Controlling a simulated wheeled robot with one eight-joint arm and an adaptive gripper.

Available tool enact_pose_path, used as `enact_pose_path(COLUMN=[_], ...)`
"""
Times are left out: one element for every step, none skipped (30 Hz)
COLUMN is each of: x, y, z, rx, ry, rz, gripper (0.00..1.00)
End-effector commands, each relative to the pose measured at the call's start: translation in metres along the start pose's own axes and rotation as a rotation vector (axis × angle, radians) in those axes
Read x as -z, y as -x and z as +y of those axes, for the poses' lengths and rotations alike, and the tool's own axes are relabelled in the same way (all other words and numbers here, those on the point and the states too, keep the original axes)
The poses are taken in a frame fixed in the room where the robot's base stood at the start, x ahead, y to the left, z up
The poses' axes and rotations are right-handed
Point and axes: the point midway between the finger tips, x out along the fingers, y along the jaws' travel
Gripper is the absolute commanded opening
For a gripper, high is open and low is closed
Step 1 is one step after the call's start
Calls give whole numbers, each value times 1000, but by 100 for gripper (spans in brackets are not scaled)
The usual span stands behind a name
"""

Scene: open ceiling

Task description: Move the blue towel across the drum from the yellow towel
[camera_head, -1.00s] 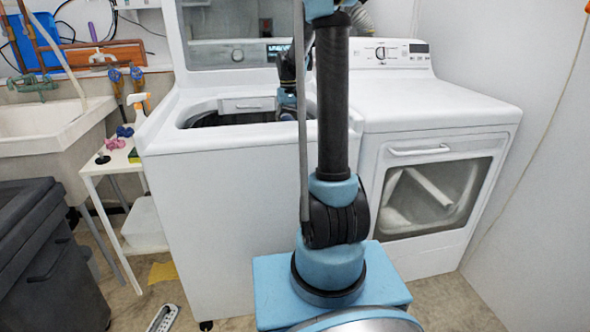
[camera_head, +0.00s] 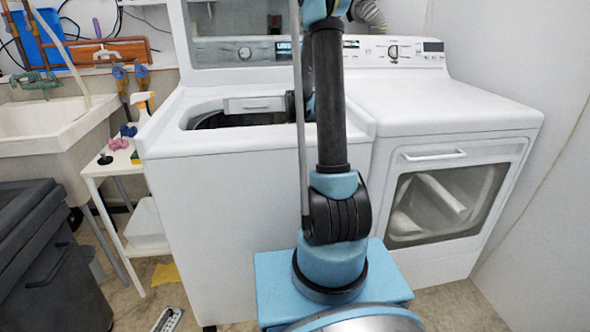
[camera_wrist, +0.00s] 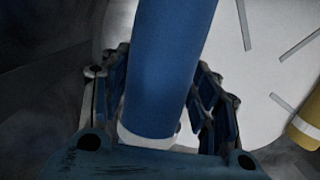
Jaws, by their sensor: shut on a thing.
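The blue towel (camera_wrist: 168,60) is a rolled cylinder with a pale lower end, seen large in the wrist view. My gripper (camera_wrist: 165,92) is shut on it, with jointed fingers on both sides. The yellow towel (camera_wrist: 306,125) shows partly at the right edge of the wrist view, apart from the blue one. A pale drum surface (camera_wrist: 272,65) with dark slots lies behind them. In the head view the open drum mouth (camera_head: 225,120) is in the top of the left white washer. There my arm hides the gripper and both towels.
The washer's raised lid (camera_head: 238,20) stands behind the opening. A white dryer (camera_head: 445,105) with a closed glass door is at the right. A sink (camera_head: 45,125), a small shelf (camera_head: 115,165) and a dark cabinet (camera_head: 45,265) stand at the left.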

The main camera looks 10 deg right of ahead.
Motion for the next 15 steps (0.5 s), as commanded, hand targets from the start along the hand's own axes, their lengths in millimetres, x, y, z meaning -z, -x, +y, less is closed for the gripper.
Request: enact_pose_path(x=[0,0,1,1,2,2,3,3,4,4,4,4,5,4,4], y=[-2,-4,-7,-10,-13,-18,-22,-26,-30,-34,-36,-39,-40,-40,-41], z=[0,1,1,1,1,1,1,1,1,1,1,1,1,1,1], rx=[0,0,0,0,0,0,0,0,0,0,0,0,0,0,0], ry=[-1,-1,-1,-1,-1,-2,-2,-2,-2,-2,-2,-2,-2,-2,-2], rz=[0,0,0,0,0,0,0,0,0,0,0,0,0,0,0], gripper=[19,19,19,19,19,19,19,19,19,19,19,19,19,19,19])
